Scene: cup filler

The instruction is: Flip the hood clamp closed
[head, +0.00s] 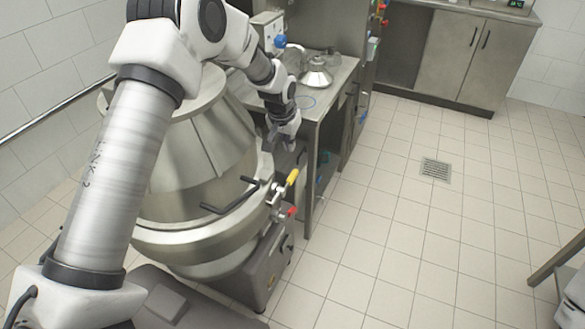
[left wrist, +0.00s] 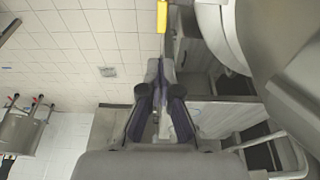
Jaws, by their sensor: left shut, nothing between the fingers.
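The large steel machine (head: 180,225) with its domed hood (head: 215,150) fills the left of the head view. On its right rim sits a metal clamp with a yellow-tipped lever (head: 292,177), and a red-tipped handle (head: 291,212) sits just below. My left gripper (head: 290,146) is above and behind the yellow tip, apart from it, shut and empty. In the left wrist view the shut fingers (left wrist: 160,66) point toward a yellow piece (left wrist: 162,16) at the top edge, with a gap between. My right gripper is not in view.
A black bent handle (head: 230,197) runs along the machine's front. A steel table (head: 335,85) with a funnel-like steel lid (head: 317,72) stands behind the gripper. Steel cabinets (head: 455,55) line the back. The tiled floor (head: 400,230) to the right is open, with a drain (head: 435,169).

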